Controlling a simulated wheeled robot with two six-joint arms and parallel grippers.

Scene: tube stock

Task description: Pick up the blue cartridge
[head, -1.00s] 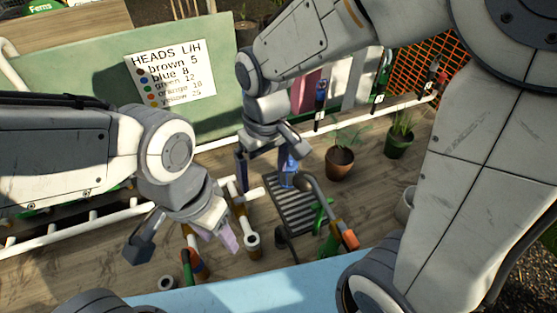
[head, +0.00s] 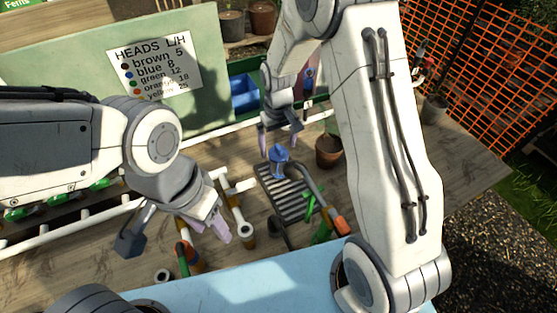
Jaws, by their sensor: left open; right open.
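A small blue piece (head: 278,156), which looks like the blue cartridge, stands on the far end of a dark slatted tray (head: 292,205). My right gripper (head: 278,143) is open and empty, its fingers pointing down just beyond and above the blue piece in the head view. I cannot tell the exact gap between them. My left gripper (head: 176,238) is open and empty, low over the left part of the bench near white pipe pieces, with one finger dark and the other pale.
A brown pot (head: 328,151) stands behind right. A sign (head: 155,70) lists heads by colour.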

